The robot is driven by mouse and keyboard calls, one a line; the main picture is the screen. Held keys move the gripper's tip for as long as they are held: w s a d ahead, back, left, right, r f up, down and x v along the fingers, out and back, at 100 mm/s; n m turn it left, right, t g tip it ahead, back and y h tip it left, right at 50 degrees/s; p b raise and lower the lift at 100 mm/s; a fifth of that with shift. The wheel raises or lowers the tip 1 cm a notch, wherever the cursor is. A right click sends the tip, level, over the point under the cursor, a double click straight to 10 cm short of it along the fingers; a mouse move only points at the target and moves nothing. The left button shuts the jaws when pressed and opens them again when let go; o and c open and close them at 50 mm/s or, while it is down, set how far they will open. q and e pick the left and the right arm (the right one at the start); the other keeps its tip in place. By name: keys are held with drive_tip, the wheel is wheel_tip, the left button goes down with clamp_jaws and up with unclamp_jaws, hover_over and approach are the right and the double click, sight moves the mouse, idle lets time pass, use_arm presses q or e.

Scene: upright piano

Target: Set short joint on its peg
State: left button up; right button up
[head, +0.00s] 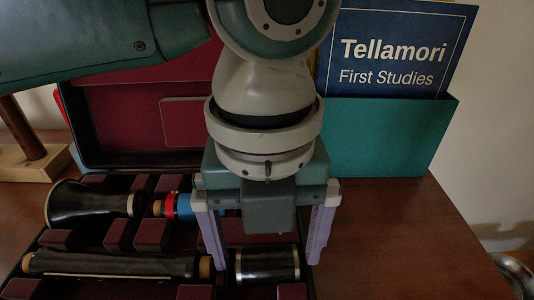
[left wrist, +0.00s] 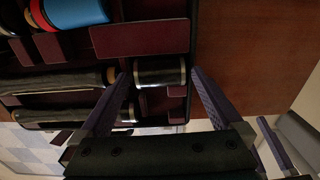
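The short joint (head: 267,265), a short black cylinder with pale metal rings, lies in a case slot at the front right. It also shows in the left wrist view (left wrist: 160,75). My left gripper (head: 265,250) is above it, pointing down, with its lilac fingers apart on either side of the joint's ends. In the left wrist view the fingertips (left wrist: 160,82) flank the joint, with no clear contact. A wooden stand (head: 35,163) with a dark upright peg (head: 22,130) is at the far left, partly cut off. What may be my right gripper (left wrist: 275,145) shows dimly at lower right.
The open dark case (head: 62,240) holds a longer black joint (head: 115,264), a bell-shaped piece (head: 88,203) and a red-and-blue item (head: 180,206) around maroon blocks. A teal holder (head: 395,135) with a blue book (head: 395,50) stands behind. The table (head: 410,240) right of the case is clear.

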sight(262, 260)
drive_tip(key=shift+f, duration=0.15)
use_arm(q)
drive_tip(key=shift+f+b, duration=0.2)
drive_tip(key=shift+b, duration=0.4)
use_arm(e)
drive_tip(key=shift+f, duration=0.45)
use_arm(q)
wheel_tip(262, 260, up, 10)
drive_tip(key=p, duration=0.3)
drive_tip(key=shift+s+a+r, duration=0.2)
drive_tip(key=shift+a, duration=0.05)
use_arm(e)
wheel_tip(262, 260, up, 3)
